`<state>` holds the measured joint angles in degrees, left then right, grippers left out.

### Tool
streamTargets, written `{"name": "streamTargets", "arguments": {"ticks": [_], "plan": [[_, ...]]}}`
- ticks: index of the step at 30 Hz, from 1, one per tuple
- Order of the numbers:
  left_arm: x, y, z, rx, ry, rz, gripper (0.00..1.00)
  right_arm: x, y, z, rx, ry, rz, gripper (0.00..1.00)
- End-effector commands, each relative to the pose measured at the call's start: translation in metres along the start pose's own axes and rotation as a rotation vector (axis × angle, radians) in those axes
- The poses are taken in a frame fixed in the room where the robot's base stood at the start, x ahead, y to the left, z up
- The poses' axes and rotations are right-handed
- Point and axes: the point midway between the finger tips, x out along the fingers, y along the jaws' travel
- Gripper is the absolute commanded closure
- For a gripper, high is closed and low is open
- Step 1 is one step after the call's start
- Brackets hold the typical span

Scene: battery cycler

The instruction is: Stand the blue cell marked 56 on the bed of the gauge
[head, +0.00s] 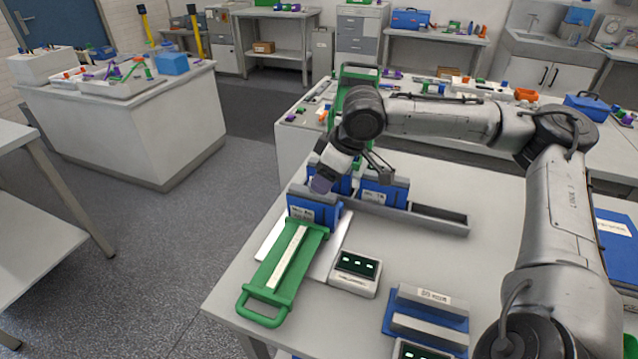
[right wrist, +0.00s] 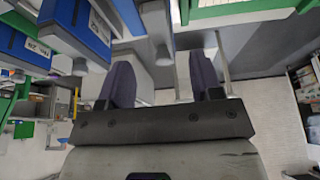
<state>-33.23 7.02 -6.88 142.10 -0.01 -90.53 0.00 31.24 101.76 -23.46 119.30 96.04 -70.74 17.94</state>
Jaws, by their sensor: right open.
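A blue cell (head: 313,209) with a white label stands at the far end of the green-framed gauge (head: 281,265); I cannot tell exactly what it rests on. Another blue cell (head: 384,190) stands in a long grey tray, and a third (head: 341,184) is partly hidden behind my right gripper. I cannot read a 56 on any label. My right gripper (head: 322,182) is open, just above and behind the cell at the gauge. In the right wrist view its fingers (right wrist: 165,85) are apart, with blue cells (right wrist: 78,25) at the upper left. My left gripper is not in view.
A small display box (head: 356,272) sits right of the gauge. The grey tray (head: 440,218) has an empty right end. A blue and grey block (head: 427,314) lies at the front. A green-framed object (head: 352,78) stands behind my wrist. Bare tabletop lies right of the tray.

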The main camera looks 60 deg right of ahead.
Motion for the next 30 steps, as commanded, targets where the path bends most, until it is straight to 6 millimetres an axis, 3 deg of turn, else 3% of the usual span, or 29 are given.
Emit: {"name": "streamTargets", "arguments": {"ticks": [3, 10, 30], "plan": [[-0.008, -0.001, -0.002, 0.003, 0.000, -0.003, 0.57, -0.023, 0.000, -0.001, -0.001, 0.001, 0.001, 0.41], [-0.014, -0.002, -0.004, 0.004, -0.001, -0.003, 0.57, -0.045, 0.000, 0.000, 0.000, 0.000, 0.000, 0.41], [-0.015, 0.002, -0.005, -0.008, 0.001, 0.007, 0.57, -0.050, 0.000, 0.000, -0.004, -0.001, 0.003, 0.41]]}}
